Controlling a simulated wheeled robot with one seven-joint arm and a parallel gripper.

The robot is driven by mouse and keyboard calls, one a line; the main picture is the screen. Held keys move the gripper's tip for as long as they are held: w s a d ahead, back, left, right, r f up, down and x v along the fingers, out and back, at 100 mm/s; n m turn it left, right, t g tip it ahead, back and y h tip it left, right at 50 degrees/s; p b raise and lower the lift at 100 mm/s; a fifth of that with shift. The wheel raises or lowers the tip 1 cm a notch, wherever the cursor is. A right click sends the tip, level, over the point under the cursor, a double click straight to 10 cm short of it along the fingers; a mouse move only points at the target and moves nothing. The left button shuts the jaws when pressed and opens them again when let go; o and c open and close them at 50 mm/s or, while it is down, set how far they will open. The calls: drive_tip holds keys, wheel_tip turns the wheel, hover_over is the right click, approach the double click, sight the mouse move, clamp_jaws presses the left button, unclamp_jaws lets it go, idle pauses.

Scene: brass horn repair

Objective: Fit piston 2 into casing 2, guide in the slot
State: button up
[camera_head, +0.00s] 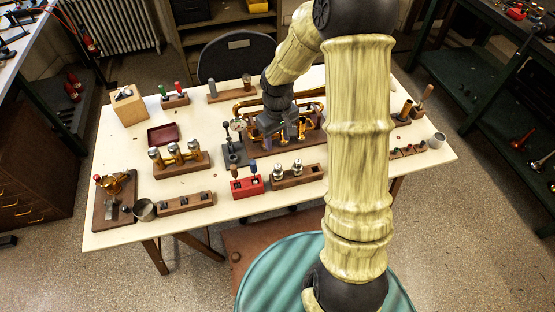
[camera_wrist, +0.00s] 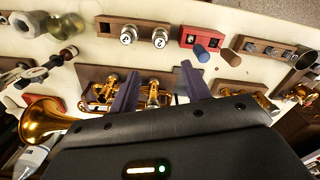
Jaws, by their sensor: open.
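My gripper (camera_head: 284,138) is open, with nothing seen between its fingers; it also shows in the wrist view (camera_wrist: 161,72). It hangs over the brass horn (camera_head: 262,142), which lies on a wooden board. In the wrist view the horn's bell (camera_wrist: 45,120) is at the left and its valve casings (camera_wrist: 156,94) show partly between and behind the fingers. I cannot tell which casing is which, nor see a guide slot. Two numbered, silver-capped pistons stand in a wooden block (camera_head: 311,176): one (camera_wrist: 129,34) and another (camera_wrist: 160,37). One seems marked 2; the other number is unclear.
A red block (camera_head: 247,187) with dark and blue handles stands left of the piston block. A brass valve set (camera_head: 180,156) is farther left, beside a dark red tray (camera_head: 163,134). A metal cup (camera_head: 144,209) is near the front edge. Bare table shows at the left.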

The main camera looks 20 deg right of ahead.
sight(278, 166)
wheel_tip(278, 166, down, 14)
drive_tip(key=shift+f+p, duration=0.15)
drive_tip(key=shift+p, duration=0.45)
clamp_jaws()
wheel_tip(278, 166, up, 10)
drive_tip(key=p, duration=0.7)
drive_tip(key=shift+p, duration=0.3)
idle(1.4)
idle(0.4)
drive_tip(key=shift+w+m+b, duration=0.65)
drive_tip(key=shift+w+m, duration=1.35)
drive_tip(key=shift+w, duration=0.25)
